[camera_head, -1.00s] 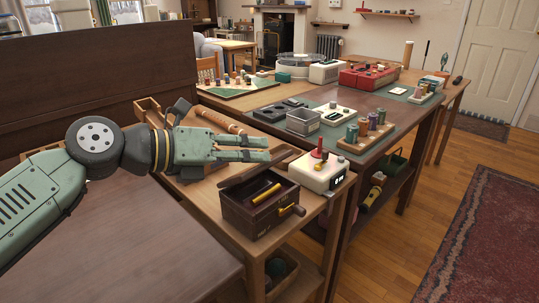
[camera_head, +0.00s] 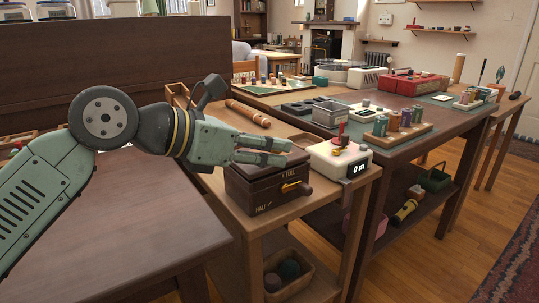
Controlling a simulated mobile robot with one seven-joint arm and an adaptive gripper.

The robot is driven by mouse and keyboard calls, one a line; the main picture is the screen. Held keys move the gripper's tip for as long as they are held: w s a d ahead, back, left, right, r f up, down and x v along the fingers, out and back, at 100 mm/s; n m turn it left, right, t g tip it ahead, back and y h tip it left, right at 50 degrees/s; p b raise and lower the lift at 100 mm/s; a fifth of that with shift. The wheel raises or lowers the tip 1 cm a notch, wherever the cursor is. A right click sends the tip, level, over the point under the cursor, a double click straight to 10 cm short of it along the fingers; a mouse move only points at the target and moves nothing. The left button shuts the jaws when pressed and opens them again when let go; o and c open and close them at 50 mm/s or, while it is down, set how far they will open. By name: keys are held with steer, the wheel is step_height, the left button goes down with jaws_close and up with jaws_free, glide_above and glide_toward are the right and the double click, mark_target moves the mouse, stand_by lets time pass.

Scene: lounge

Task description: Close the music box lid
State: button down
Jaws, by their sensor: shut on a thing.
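The music box (camera_head: 262,195) is a dark brown wooden box near the front corner of the light wooden table. Its lid (camera_head: 258,172) is down over the box, and the inside is hidden. Gold lettering shows on the box. The fingers are shut on the lid, though the exact contact is hard to see.
A white device (camera_head: 341,161) with a red-topped lever and a display stands close behind and right of the box. A wooden rolling-pin-like rod (camera_head: 248,113) lies farther back.

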steer(key=shift+w+a+f+t, duration=0.1)
steer(key=shift+w+a+t, duration=0.05)
steer(key=shift+a+t, duration=0.15)
steer(key=c, duration=1.6)
jaws_free()
steer(key=shift+f, duration=0.1)
steer(key=shift+o, duration=0.3)
steer(key=shift+d, duration=0.15)
steer(key=v, duration=1.2)
